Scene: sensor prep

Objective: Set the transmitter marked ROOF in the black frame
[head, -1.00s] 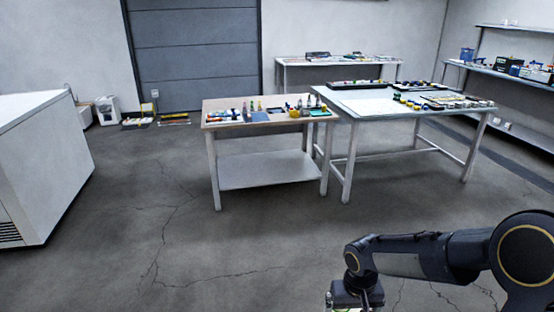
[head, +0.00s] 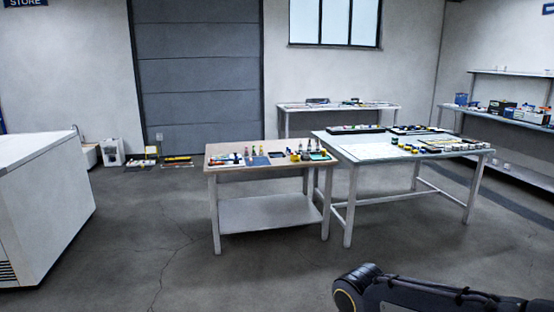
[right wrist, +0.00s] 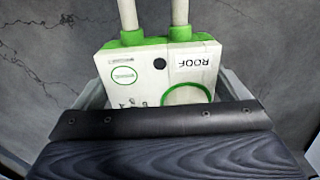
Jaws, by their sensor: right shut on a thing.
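The transmitter marked ROOF (right wrist: 145,80) is a white box with green edges and two pale rods at its top. It shows in the right wrist view, its label facing the camera. My right gripper (right wrist: 165,92) is shut on it, with grey finger parts at either side and a dark bar across its lower part. In the head view only a link of my right arm shows at the lower right. My left gripper is not in view. I cannot single out the black frame among the small, distant dark items on the tables.
A wood-topped table (head: 231,208) with small items stands mid-room. A larger white table (head: 352,152) with dark trays adjoins it on the right. A white cabinet (head: 45,215) stands at left, a back table (head: 290,108) and shelves (head: 500,125) behind. Open floor (head: 150,240) lies in front.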

